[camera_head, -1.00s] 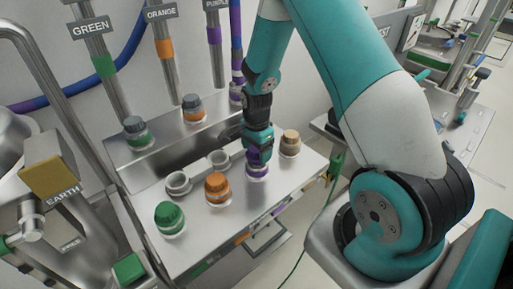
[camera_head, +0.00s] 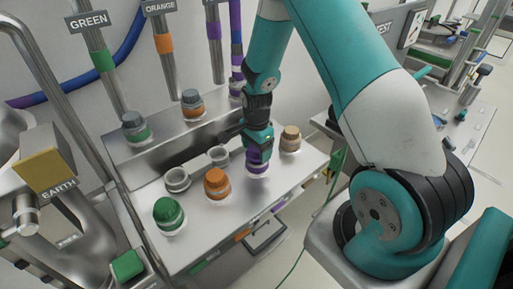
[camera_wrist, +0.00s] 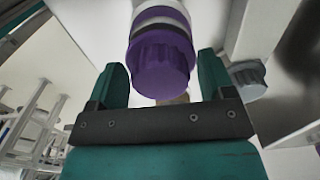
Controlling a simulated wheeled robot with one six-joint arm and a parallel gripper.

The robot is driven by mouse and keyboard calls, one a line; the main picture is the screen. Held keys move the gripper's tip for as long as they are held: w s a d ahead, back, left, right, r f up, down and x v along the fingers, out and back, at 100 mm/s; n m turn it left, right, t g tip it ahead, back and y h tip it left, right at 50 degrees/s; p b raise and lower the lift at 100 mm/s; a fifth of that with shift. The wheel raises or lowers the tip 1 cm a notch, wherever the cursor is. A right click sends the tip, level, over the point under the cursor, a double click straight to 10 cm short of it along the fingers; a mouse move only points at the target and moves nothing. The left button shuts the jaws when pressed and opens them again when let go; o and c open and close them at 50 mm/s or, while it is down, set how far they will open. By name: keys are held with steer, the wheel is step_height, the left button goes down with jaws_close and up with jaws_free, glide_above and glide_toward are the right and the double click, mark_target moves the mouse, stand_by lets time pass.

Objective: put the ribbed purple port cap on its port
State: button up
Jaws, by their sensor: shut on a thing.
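The ribbed purple cap (camera_head: 258,157) is at my gripper's tip, over the right part of the steel shelf's front row. In the wrist view the purple cap (camera_wrist: 162,68) fills the space between the two teal fingers, with a dark band and a white ring beyond it. My gripper (camera_head: 258,146) is shut on this cap. A pale ring (camera_head: 257,172) shows under the cap at the shelf. I cannot tell whether the cap touches it or is seated.
On the shelf stand a green cap (camera_head: 169,213), an orange cap (camera_head: 216,182) and a tan cap (camera_head: 290,138). Two open grey cups (camera_head: 177,180) (camera_head: 218,157) stand behind. Grey-topped fittings with green (camera_head: 135,127) and orange (camera_head: 192,104) bands line the back ledge, below labelled pipes.

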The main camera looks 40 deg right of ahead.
steer(key=shift+f, duration=0.15)
steer(key=shift+f+b, duration=0.35)
stand_by(0.8)
steer(key=o, duration=1.1)
step_height(320, 180, up, 17)
steer(key=shift+r+b, duration=0.2)
steer(key=shift+b, duration=1)
